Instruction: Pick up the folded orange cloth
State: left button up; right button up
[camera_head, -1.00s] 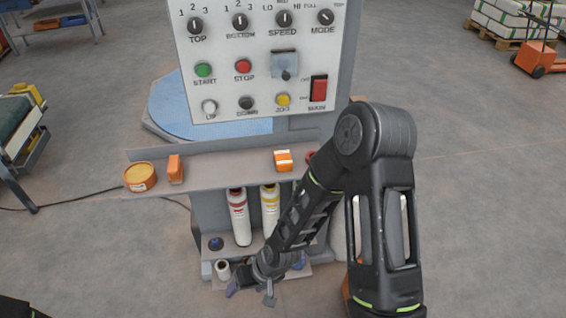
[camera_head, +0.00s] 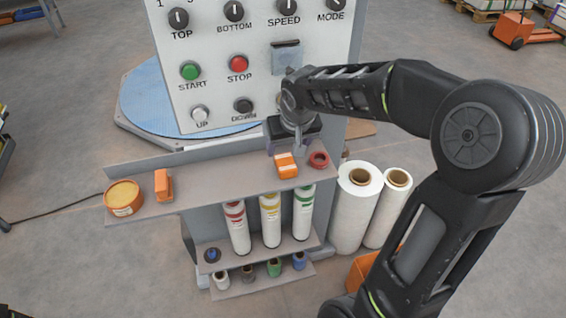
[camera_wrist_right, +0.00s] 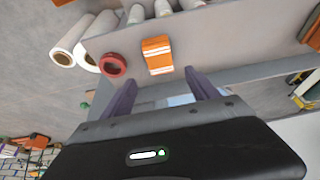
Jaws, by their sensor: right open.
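The folded orange cloth (camera_head: 286,167) has white stripes and lies on the grey shelf (camera_head: 225,180) below the control panel. It also shows in the right wrist view (camera_wrist_right: 157,55), just beyond the fingertips and roughly centred between them. My right gripper (camera_head: 284,148) is just behind and above the cloth, partly hidden by its own wrist. In the right wrist view its two purple-grey fingers (camera_wrist_right: 160,80) stand apart with nothing between them.
A red tape ring (camera_head: 319,160) lies close to the right of the cloth. An orange block (camera_head: 162,185) and a round orange tin (camera_head: 123,197) are at the shelf's left. The control panel (camera_head: 215,70) rises behind. White rolls (camera_head: 355,205) stand at right.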

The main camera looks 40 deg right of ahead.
aim_at(284, 158)
jog(key=shift+x, duration=1.35)
jog(key=p+x, duration=0.1)
jog(key=x, duration=0.4)
jog(key=shift+f, duration=0.15)
jog(key=shift+c, duration=0.4)
jog(key=c, duration=1.4)
